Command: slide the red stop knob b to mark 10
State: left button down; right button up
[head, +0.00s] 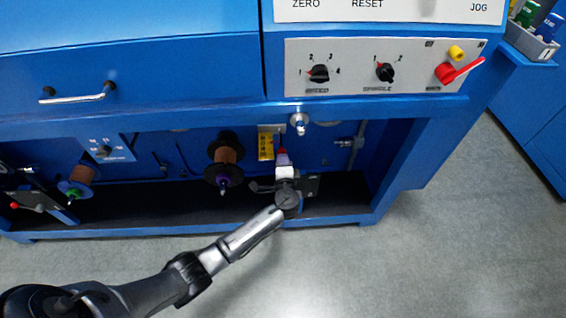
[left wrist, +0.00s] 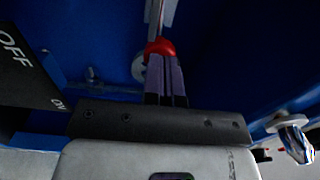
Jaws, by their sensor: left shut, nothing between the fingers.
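The red stop knob (left wrist: 160,47) shows in the left wrist view, right at the tips of my left gripper (left wrist: 165,62), on a thin grey rod or scale that runs up from it. The purple fingers are together with nothing between them. I cannot tell whether they touch the knob or are just short of it. In the head view my left gripper (head: 281,153) reaches into the lower bay of the blue machine, beside a yellow label plate (head: 265,146). The knob is mostly hidden there, and the scale marks are not readable.
Spools (head: 226,153) hang left of my arm in the bay. A silver knob (head: 299,122) sits just above the gripper and a metal fitting (head: 350,142) to its right. The switch panel (head: 380,67) is above. A dark OFF plate (left wrist: 25,65) is close at left in the wrist view.

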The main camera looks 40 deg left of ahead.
pick_arm(q)
jog(key=b+x, duration=0.1)
jog(key=x, duration=0.1)
jog(key=shift+w+a+f+b, duration=0.15)
jog(key=shift+w+a+b, duration=0.15)
jog(key=shift+b, duration=0.05)
jog(key=shift+s, duration=0.1)
jog(key=p+v, duration=0.5)
jog(key=v, duration=0.9)
